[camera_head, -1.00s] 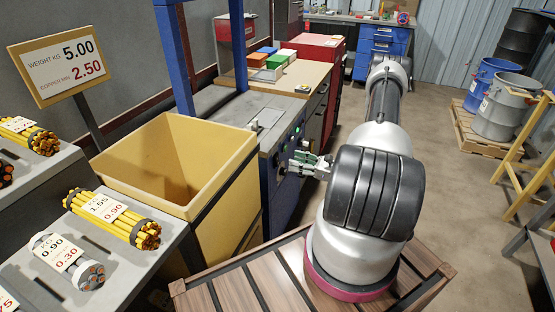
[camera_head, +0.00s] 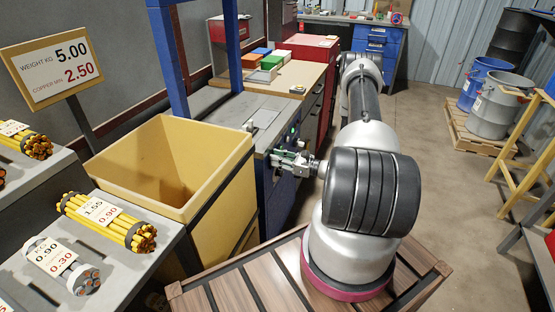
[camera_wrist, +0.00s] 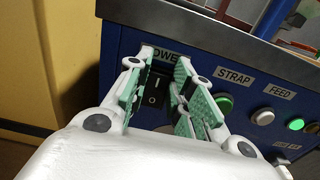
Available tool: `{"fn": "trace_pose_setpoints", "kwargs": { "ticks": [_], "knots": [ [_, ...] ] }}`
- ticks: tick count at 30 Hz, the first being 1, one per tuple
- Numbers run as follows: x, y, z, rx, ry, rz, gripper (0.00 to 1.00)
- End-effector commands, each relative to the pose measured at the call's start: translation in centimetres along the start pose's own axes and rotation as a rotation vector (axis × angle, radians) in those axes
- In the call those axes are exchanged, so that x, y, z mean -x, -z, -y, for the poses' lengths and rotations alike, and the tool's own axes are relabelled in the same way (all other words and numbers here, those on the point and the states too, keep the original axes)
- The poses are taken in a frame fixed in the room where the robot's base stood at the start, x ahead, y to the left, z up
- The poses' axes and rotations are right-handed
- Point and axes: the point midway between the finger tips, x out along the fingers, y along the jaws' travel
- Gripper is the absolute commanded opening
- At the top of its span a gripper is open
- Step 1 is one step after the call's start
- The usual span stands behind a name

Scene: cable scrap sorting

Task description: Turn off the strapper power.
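The strapper is a blue cabinet with a grey top (camera_head: 225,112), just beyond the yellow bin in the head view. Its blue front panel (camera_wrist: 200,68) fills the upper wrist view. The black power rocker switch (camera_wrist: 155,91), marked I and O, sits under a partly hidden POWER label (camera_wrist: 158,53). My gripper (camera_wrist: 158,70) is open, its green-padded fingers on either side of the switch, close to the panel. I cannot tell whether the fingers touch the switch, or which side is pressed. In the head view my gripper (camera_head: 287,160) is at the panel's front.
A green STRAP button (camera_wrist: 224,104) and a white FEED button (camera_wrist: 263,116) sit right of the switch. A yellow bin (camera_head: 215,170) stands close to the left of my gripper. Cable bundles (camera_head: 110,218) lie on a grey stand at left.

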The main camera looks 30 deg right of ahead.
Motion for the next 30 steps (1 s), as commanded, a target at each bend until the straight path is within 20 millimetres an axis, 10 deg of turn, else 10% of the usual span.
{"fn": "trace_pose_setpoints", "kwargs": {
  "ticks": [26, 27, 30],
  "knots": [
    [0.62, 0.85, 0.03, 0.000, 0.001, 0.331, 0.00],
    [0.63, 0.85, 0.03, 0.000, 0.001, 0.330, 0.27],
    [0.63, 0.85, 0.02, 0.000, 0.000, 0.330, 0.45]
  ]
}}
